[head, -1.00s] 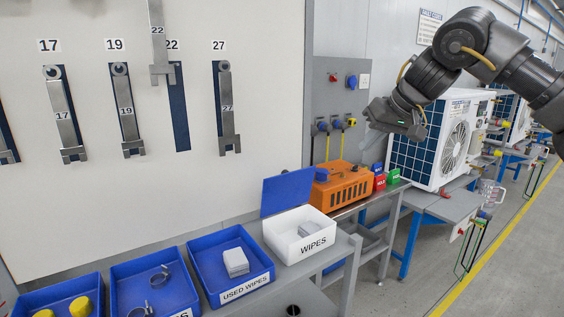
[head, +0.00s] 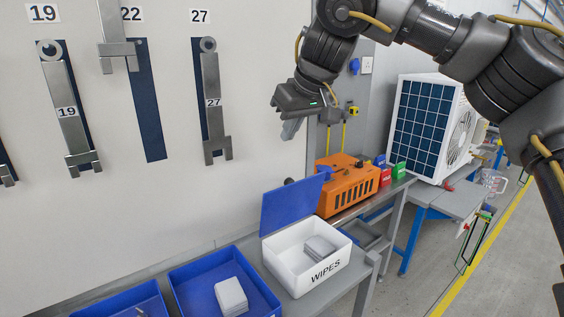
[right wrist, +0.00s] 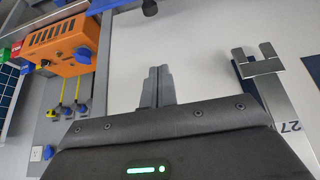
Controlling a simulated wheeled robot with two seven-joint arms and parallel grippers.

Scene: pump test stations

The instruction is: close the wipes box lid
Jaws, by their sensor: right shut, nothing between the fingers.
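The white wipes box (head: 318,281) stands on the grey bench, at the lower middle of the head view. Its blue lid (head: 287,207) is open and stands up at the box's back left side. Folded wipes (head: 318,247) lie inside the box. My right gripper (head: 289,130) is shut and empty, in the air well above the lid and apart from it. Its closed fingers also show in the right wrist view (right wrist: 157,86), with the pale board behind them. My left gripper is not in view.
An orange case (head: 346,185) stands just behind the box. A blue tray (head: 185,285) with a white stack is to its left. Wrenches hang on the pale board (head: 235,190) at left. A white fan unit (head: 435,130) stands at right. The air above the box is clear.

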